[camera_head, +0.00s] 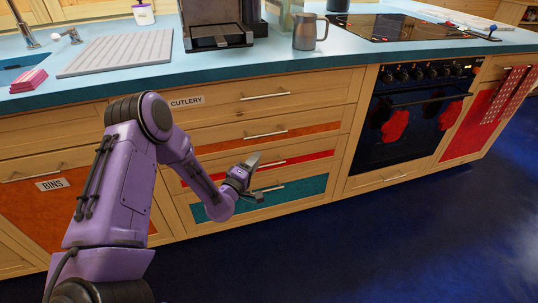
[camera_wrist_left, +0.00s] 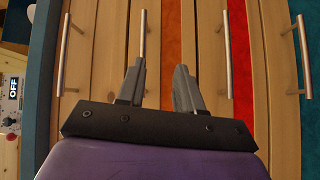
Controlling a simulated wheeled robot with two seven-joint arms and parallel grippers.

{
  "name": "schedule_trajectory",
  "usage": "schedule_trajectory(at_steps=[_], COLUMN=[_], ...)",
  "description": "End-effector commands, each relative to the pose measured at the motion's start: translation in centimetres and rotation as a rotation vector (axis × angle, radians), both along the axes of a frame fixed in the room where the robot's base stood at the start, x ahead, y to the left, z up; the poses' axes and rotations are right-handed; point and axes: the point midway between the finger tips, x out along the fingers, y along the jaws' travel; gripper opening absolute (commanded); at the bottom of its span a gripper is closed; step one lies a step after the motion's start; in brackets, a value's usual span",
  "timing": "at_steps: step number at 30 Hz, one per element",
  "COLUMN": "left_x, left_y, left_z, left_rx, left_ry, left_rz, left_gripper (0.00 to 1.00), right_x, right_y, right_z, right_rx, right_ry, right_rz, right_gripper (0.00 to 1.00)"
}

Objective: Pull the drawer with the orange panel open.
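The drawer with the orange panel (camera_head: 240,134) is in the stack right of my left arm, below the drawer labelled CUTLERY. It looks shut, with a metal bar handle (camera_head: 265,135). In the left wrist view the orange panel (camera_wrist_left: 172,40) runs up the picture between my fingers, with its handle (camera_wrist_left: 142,40) in line with the left finger. My left gripper (camera_head: 259,178) is open and empty, its fingers (camera_wrist_left: 157,88) apart. In the head view it appears in front of the lower drawers. I cannot tell its distance from the handle. My right gripper is in neither view.
A red-panelled drawer (camera_head: 310,156) and a teal-panelled drawer (camera_head: 305,187) lie below. The CUTLERY drawer (camera_head: 315,90) is above, under the blue worktop (camera_head: 340,62). An oven (camera_head: 420,110) stands to the right. The dark blue floor (camera_head: 400,230) in front is clear.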

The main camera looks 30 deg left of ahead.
Motion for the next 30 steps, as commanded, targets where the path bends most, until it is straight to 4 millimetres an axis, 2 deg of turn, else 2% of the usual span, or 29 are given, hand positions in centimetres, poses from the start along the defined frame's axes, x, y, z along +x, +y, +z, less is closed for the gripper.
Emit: schedule_trajectory(at_steps=[1, 5, 15, 18, 22, 29, 30], left_x=[0.7, 2.1, 9.0, 10.4, 11.2, 11.3, 11.3], left_y=[1.1, 1.9, 2.4, 2.5, 2.5, 2.6, 2.6], left_z=[0.3, 2.0, 2.9, 3.1, 3.2, 3.2, 3.3], left_rx=[-0.031, -0.058, -0.053, -0.053, -0.055, -0.054, -0.054], left_ry=[-0.065, -0.119, -0.112, -0.112, -0.11, -0.109, -0.109], left_rz=[-0.003, -0.015, -0.013, -0.014, -0.012, -0.012, -0.012], left_gripper=[0.36, 0.36, 0.36, 0.36, 0.36, 0.36, 0.23], right_x=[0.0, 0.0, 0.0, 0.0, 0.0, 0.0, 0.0], right_y=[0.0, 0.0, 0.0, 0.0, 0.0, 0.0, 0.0], right_z=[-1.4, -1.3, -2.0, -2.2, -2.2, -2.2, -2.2], right_rx=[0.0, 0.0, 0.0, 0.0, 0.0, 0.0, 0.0], right_ry=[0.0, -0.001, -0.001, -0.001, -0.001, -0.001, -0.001], right_rz=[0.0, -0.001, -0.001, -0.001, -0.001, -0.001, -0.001], right_gripper=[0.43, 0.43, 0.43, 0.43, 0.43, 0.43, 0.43])
